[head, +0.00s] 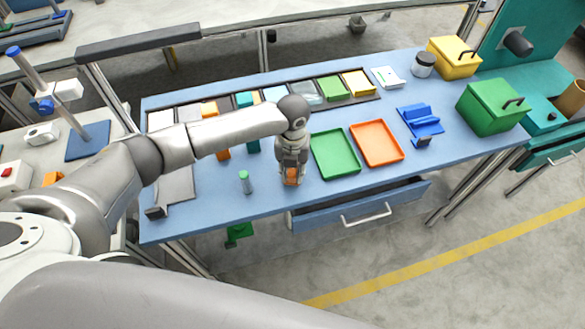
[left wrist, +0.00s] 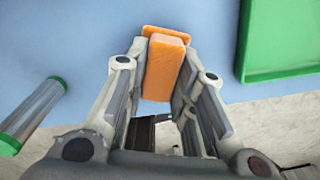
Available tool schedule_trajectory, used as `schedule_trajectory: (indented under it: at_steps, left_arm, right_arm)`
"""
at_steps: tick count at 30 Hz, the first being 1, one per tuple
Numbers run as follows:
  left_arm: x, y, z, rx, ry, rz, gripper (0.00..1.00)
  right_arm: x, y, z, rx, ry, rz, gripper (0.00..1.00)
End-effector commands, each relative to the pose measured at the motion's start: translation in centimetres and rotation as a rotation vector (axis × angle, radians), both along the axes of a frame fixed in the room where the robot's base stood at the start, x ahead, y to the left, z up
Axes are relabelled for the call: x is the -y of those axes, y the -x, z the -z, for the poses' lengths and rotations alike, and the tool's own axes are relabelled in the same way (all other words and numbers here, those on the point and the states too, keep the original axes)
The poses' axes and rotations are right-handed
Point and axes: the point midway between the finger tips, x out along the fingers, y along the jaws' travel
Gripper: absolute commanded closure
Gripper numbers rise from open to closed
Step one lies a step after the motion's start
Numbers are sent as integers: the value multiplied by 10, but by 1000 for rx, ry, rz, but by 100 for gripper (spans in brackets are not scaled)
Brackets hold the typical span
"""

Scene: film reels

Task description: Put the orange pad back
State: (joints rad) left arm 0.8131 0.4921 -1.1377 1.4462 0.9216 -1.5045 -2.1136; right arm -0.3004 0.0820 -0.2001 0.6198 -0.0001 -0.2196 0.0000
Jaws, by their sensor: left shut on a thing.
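The orange pad (left wrist: 165,68) is a block with rounded edges and a slightly wider orange part at its far end. My left gripper (head: 291,172) is shut on it, with a finger on either side in the left wrist view. In the head view the orange pad (head: 291,178) shows low between the fingertips, near the front edge of the blue table. Whether it touches the table is unclear. A long dark rack (head: 378,98) along the table's back holds several coloured pieces, one of them orange (head: 209,109). My right gripper is not in view.
A drawer (head: 360,206) stands partly open below the table's front.

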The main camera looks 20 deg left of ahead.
Motion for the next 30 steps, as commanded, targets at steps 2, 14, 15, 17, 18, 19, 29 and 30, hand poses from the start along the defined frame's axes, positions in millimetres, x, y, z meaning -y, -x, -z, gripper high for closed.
schedule_trajectory:
  at_steps: [2, 14, 15, 17, 18, 19, 29, 30]
  left_arm:
    - [0, 0, 0, 0, 0, 0, 95]
    - [0, 0, 3, 0, 0, -1, 54]
    - [0, 0, 3, 0, 0, -1, 54]
    - [0, 0, 3, 0, 0, -1, 54]
    - [0, 0, 3, 0, 0, -1, 54]
    - [0, 0, 3, 0, 0, -1, 54]
    - [0, -1, -37, 5, 1, 0, 54]
    - [0, -2, -46, 5, 2, 0, 54]
  right_arm:
    - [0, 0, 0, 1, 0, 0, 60]
    - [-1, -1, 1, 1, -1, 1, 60]
    - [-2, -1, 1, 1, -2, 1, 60]
    - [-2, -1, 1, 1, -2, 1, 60]
    - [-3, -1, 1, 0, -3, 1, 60]
    - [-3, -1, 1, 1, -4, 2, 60]
    - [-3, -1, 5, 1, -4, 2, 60]
    - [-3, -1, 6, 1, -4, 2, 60]
